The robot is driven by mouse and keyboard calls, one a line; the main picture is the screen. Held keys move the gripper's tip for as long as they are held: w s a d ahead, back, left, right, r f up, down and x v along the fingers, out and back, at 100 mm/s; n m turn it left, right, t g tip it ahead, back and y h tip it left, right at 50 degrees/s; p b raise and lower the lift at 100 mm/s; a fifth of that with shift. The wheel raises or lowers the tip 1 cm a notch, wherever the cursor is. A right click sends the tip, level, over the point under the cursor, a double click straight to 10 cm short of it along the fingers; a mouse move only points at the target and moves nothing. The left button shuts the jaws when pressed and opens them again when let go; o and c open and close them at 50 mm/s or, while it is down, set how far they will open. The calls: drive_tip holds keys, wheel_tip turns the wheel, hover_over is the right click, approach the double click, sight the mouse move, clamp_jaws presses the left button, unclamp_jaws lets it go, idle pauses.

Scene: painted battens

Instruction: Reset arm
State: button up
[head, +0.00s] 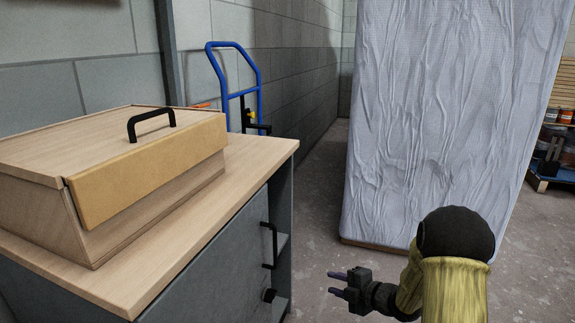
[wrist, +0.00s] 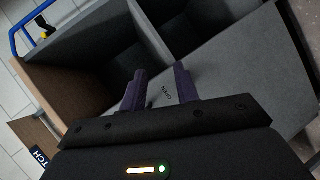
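My gripper (head: 331,284) is out over the concrete floor in the head view, to the right of the grey cabinet (head: 205,265) and apart from it. Its two purple fingers are spread with a clear gap and nothing between them. In the wrist view my gripper (wrist: 158,78) is also open and empty. Beyond its fingers are dark open compartments of the cabinet and a grey panel (wrist: 225,85) with lettering that seems to read OPEN. I cannot tell whether the fingers touch anything, but no contact shows.
A wooden box (head: 60,150) with a black handle (head: 151,123) on its lid sits on the cabinet's wooden top (head: 165,245). A blue hand truck (head: 236,75) stands behind. A tall wrapped slab (head: 445,120) stands behind my arm. Floor between cabinet and slab is clear.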

wheel_tip(320, 180, up, 7)
drive_tip(key=s+d+m+h+p, duration=0.2)
drive_tip(key=d+m+h+p, duration=0.1)
drive_tip(key=m+h, duration=0.4)
drive_tip(key=s+a+r+m+g+h+p, duration=0.1)
drive_tip(key=s+r+m+g+p, duration=0.25)
drive_tip(key=s+m, duration=0.65)
drive_tip(key=s+a+r+m+g+h+p, duration=0.1)
drive_tip(key=s+r+m+g+p, duration=0.45)
drive_tip(key=s, duration=0.95)
wheel_tip(320, 180, up, 37)
drive_tip(key=m+t+p, duration=0.1)
drive_tip(key=p, duration=3.4)
drive_tip(key=shift+w+d+f+t, duration=0.15)
drive_tip(key=shift+w+t, duration=0.15)
drive_tip(key=shift+w, duration=0.15)
